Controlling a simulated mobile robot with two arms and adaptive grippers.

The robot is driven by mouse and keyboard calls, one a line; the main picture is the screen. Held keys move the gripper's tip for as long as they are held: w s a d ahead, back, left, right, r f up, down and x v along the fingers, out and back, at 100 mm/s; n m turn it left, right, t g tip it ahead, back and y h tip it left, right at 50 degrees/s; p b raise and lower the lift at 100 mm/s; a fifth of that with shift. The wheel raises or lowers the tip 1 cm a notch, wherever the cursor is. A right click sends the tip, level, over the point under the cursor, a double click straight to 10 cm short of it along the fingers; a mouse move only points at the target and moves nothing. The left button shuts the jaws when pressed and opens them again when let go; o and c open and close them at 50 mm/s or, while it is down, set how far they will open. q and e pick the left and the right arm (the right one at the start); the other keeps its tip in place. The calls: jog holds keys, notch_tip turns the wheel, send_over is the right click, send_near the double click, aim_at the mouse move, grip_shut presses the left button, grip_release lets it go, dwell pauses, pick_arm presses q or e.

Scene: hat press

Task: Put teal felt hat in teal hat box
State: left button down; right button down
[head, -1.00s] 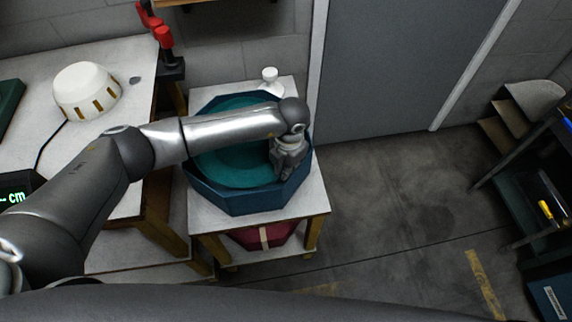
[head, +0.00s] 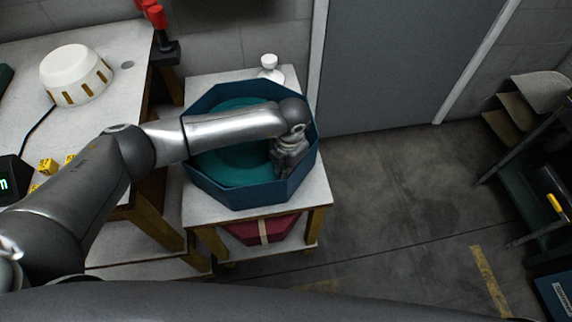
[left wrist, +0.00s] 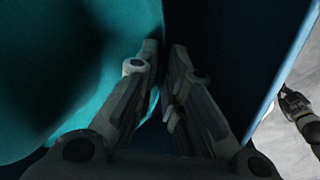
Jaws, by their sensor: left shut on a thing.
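The teal hat box (head: 255,196) is an open, dark blue-teal octagonal box on a small white-topped table. The teal felt hat (head: 228,161) lies inside it, within the box walls, and my left forearm covers part of it. My left gripper (head: 281,174) reaches down inside the right part of the box. In the left wrist view its fingers (left wrist: 161,88) are close together on the edge of the teal felt hat (left wrist: 85,75), beside the dark box wall (left wrist: 225,45). The fingertips are partly hidden in shadow.
The small table (head: 318,190) holds a white knob-like object (head: 269,66) behind the box. A red box (head: 262,231) sits on its lower shelf. To the left is a workbench with a white domed object (head: 76,75).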

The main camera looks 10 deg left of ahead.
pick_arm(q)
jog(key=shift+f+b, duration=0.4)
dwell(0.5)
jog(key=c, duration=1.5)
grip_release()
jog(key=shift+o, duration=0.2)
notch_tip(320, 180, up, 12)
jog(key=shift+s+d, duration=0.35)
